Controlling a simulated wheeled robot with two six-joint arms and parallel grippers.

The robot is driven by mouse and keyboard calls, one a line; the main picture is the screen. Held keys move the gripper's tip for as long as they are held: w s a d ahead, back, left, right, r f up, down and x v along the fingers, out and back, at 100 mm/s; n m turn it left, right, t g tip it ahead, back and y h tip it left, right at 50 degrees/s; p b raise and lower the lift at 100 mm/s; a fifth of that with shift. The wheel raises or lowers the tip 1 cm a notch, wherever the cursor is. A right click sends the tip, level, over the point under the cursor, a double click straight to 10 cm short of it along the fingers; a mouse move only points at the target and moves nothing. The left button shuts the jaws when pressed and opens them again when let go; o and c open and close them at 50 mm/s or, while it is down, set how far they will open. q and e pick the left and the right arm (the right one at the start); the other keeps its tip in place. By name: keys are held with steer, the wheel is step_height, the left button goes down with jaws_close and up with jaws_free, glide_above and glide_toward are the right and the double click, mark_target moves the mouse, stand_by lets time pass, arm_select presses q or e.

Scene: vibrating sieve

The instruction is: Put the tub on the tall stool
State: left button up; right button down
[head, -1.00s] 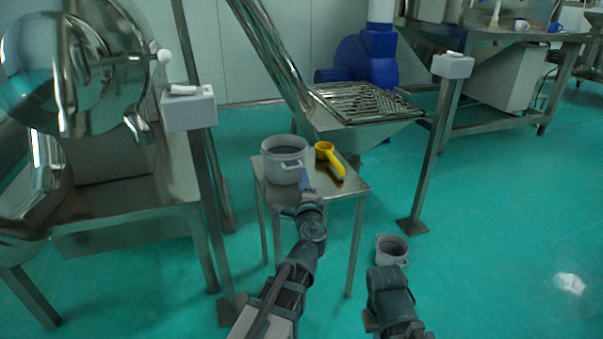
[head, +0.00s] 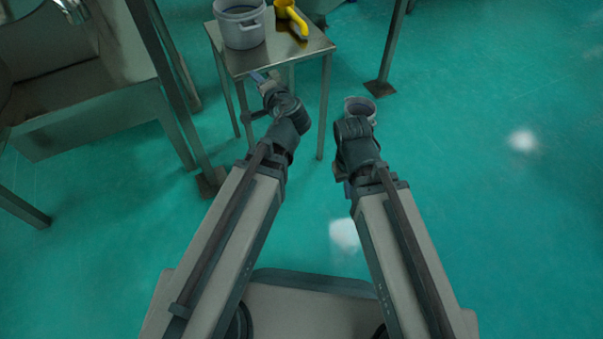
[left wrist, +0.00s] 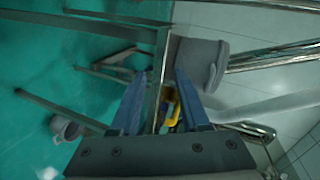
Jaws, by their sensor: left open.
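A grey-white tub (head: 240,28) with a side handle stands upright on the metal-topped stool (head: 265,60). It also shows in the left wrist view (left wrist: 198,62). A smaller grey pot (head: 361,104) is on the floor to the right of the stool, partly covered by my right wrist; it also shows in the left wrist view (left wrist: 64,128). My left gripper (head: 262,79) is open and empty, in front of the stool's near edge and apart from the tub. My right gripper (head: 350,128) hangs over the floor in front of the pot; its fingers are hidden.
A yellow scoop (head: 291,16) lies on the stool beside the tub, on its right. Metal posts and a metal machine frame (head: 85,85) stand at the left. Another post foot (head: 380,88) is behind the pot. The green floor at the right is clear.

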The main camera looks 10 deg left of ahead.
arm_select(q)
steer(key=s+d+f+n+g+h, duration=0.2)
steer(key=s+d+f+g, duration=0.4)
steer(key=s, duration=0.4)
steer(key=s+d+f+n+g+h, duration=0.2)
steer(key=s+d+f+g+h, duration=0.3)
steer(key=s+d+f, duration=0.3)
steer(key=shift+s+d+f+g, duration=0.4)
steer(key=shift+s+f+g, duration=0.25)
steer(key=shift+s, duration=0.5)
steer(key=shift+r, duration=0.1)
step_height(320, 180, up, 42)
steer(key=p, duration=4.1)
steer(key=shift+f+n+p, duration=0.2)
steer(key=shift+n+p, duration=0.1)
steer(key=shift+p, duration=0.1)
